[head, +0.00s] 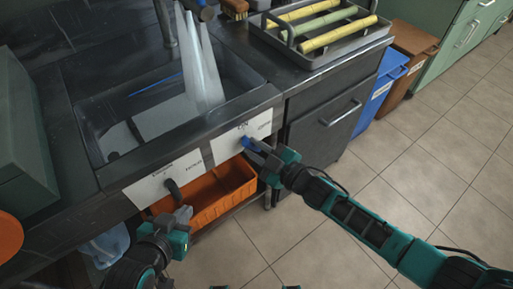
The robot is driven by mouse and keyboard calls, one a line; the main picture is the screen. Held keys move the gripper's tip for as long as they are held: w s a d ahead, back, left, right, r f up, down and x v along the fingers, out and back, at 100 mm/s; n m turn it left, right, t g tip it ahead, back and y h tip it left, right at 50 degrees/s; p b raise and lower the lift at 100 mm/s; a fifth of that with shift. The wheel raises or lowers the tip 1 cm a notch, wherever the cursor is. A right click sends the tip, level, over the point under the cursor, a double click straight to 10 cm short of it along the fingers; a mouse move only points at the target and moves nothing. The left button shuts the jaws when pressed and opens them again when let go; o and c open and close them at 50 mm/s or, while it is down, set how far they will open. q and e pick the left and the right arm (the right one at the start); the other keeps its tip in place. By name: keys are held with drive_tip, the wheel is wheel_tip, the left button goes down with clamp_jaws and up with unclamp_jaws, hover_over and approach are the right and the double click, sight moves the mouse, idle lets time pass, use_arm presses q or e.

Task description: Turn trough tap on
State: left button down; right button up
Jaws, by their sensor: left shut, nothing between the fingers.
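A dark metal trough (150,112) is set in the counter, with a grey tap spout (166,22) at its back. A pale translucent shape like falling water (203,75) comes down into the trough. White labelled panels on the front carry a blue knob (246,142) at right and a dark handle (173,188) at left. My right gripper (256,149) is at the blue knob; its fingertips overlap it, and I cannot tell whether they grip it. My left gripper (183,212) is shut and empty, just below the dark handle and apart from it.
An orange crate (225,187) sits under the trough front. A grey tray (345,43) with yellow and green canes stands on the right counter. Blue (385,85) and brown (412,45) bins stand beyond it. Tiled floor at right is clear.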

drive_tip(key=o, duration=0.4)
use_arm(q)
drive_tip(key=shift+r, duration=0.1)
use_arm(e)
drive_tip(key=shift+s+d, duration=0.25)
use_arm(q)
drive_tip(key=shift+s+a+r+p, duration=0.2)
drive_tip(key=shift+a+r+p, duration=0.15)
drive_tip(key=shift+p, duration=0.65)
use_arm(e)
drive_tip(key=v, duration=1.2)
drive_tip(key=shift+s, duration=0.1)
use_arm(q)
drive_tip(key=p, duration=0.1)
drive_tip(key=r+p, duration=0.1)
drive_tip(key=a+r+p, duration=0.1)
drive_tip(key=shift+s+a+r+y+p, duration=0.1)
drive_tip(key=shift+s+r+y+p, duration=0.1)
drive_tip(key=shift+s+y+p, duration=0.15)
use_arm(e)
drive_tip(key=s+d+m+g+h, duration=0.1)
drive_tip(key=s+d+m+h, duration=0.7)
drive_tip(key=m, duration=0.5)
drive_tip(key=shift+d+m+h, duration=0.2)
drive_tip(key=shift+m+h, duration=0.1)
drive_tip(key=shift+h, duration=0.6)
